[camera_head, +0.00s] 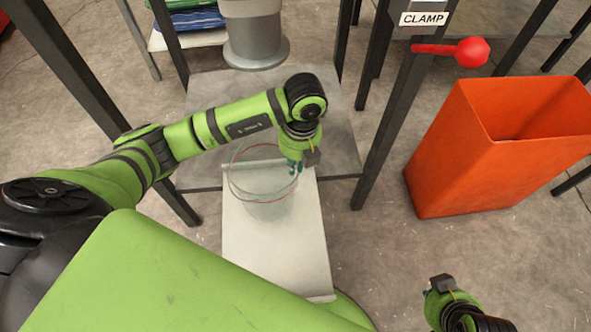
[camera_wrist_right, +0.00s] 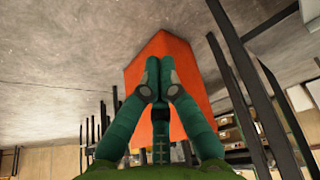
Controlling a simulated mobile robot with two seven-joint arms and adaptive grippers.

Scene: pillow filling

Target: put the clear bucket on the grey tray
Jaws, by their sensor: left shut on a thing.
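The clear bucket (camera_head: 262,203) is see-through, with a thin reddish line around it. It looks upright over the far part of the pale grey tray (camera_head: 283,262); I cannot tell whether its base touches the tray. My left gripper (camera_head: 295,167) points down and is shut on the bucket at its right rim side. The near part of the tray is bare. My right gripper (camera_head: 438,285) is low at the right, away from the bucket. In the right wrist view its fingertips (camera_wrist_right: 158,66) are together with nothing visible between them.
An orange bin (camera_head: 452,160) stands on the floor at the right. A dark frame with a CLAMP sign (camera_head: 424,19) and a red-knobbed lever (camera_head: 470,52) stands at the back. A grey cylindrical machine part (camera_head: 254,40) rises behind the bucket. Dark posts flank the metal plate (camera_head: 338,125).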

